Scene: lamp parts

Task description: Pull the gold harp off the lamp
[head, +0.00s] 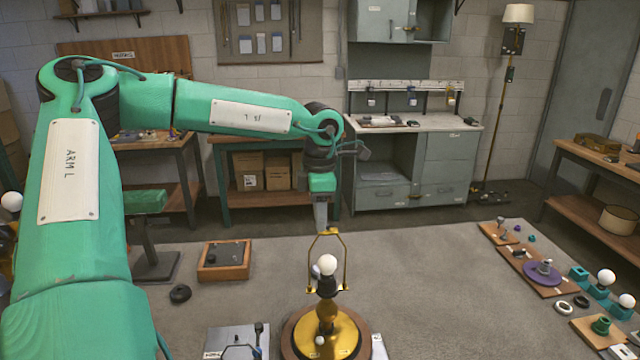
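The gold harp (345,262) stands upright around the white bulb (327,264) of the lamp. The lamp has a dark socket (327,286), a gold stem and a round gold base (345,338) on a wooden disc. The harp's lower ends sit beside the socket; I cannot tell if they are seated. My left gripper (322,222) points down from above, its tips at or just above the harp's top. Its fingers show as one narrow grey piece, so I cannot tell whether they grip the harp. My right gripper is out of view.
A wooden tray (224,273) and a black ring (180,293) lie left of the lamp. A grey plate with a lever (237,342) is close to its left. Boards with bulbs and parts line the right side. The table between is clear.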

